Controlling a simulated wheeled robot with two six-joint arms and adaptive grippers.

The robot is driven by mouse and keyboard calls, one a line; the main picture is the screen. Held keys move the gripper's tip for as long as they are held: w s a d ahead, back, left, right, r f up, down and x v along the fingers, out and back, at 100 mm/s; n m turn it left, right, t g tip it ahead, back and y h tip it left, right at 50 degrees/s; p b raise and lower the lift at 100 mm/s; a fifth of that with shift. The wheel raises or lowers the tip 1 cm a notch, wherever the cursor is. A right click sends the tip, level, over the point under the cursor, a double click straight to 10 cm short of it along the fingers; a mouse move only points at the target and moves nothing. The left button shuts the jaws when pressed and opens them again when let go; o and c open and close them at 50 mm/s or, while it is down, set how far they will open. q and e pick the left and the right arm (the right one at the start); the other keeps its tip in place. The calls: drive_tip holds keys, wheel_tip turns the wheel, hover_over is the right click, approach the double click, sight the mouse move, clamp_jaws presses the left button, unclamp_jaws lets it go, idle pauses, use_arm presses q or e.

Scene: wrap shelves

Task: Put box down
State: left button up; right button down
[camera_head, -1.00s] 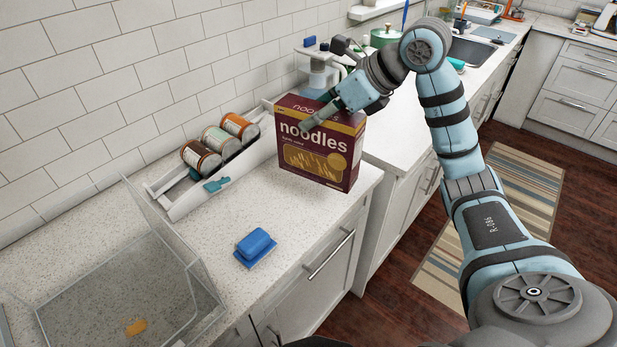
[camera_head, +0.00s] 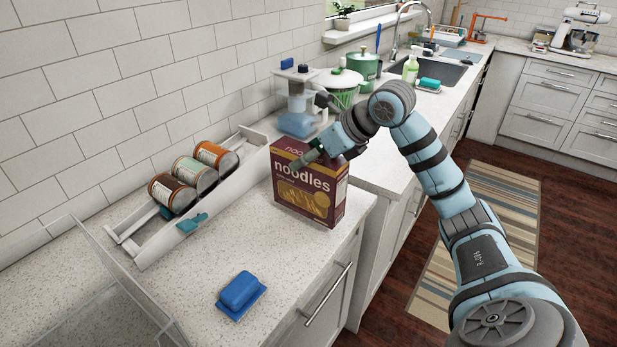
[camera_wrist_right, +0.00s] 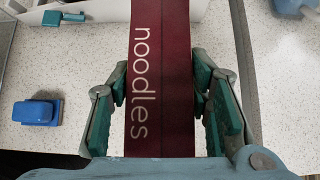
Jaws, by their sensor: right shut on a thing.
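The dark red noodles box (camera_head: 308,190) stands upright at the right end of the near counter, close to its front edge. Its base appears to be on or just above the counter; I cannot tell which. My right gripper (camera_head: 325,152) reaches it from above and is shut on its upper part. In the right wrist view, the fingers of the right gripper (camera_wrist_right: 165,105) lie along both sides of the box (camera_wrist_right: 159,60). My left gripper is in no view.
A white rack (camera_head: 190,225) with three cans (camera_head: 195,172) is left of the box. A blue block-shaped item (camera_head: 240,292) lies nearer on the counter, and a clear bin (camera_head: 95,300) is at lower left. A dispenser-like appliance (camera_head: 297,100) stands behind. Counter between rack and blue item is clear.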

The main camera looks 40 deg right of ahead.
sight(310, 170)
drive_tip(key=f, duration=0.3)
drive_tip(key=shift+s+b, duration=0.35)
drive_tip(key=shift+f, duration=0.1)
drive_tip(key=shift+w+f, duration=0.1)
drive_tip(key=shift+f, duration=0.1)
drive_tip(key=c, duration=0.8)
unclamp_jaws()
drive_tip(key=shift+r, duration=0.1)
drive_tip(key=shift+c, duration=0.2)
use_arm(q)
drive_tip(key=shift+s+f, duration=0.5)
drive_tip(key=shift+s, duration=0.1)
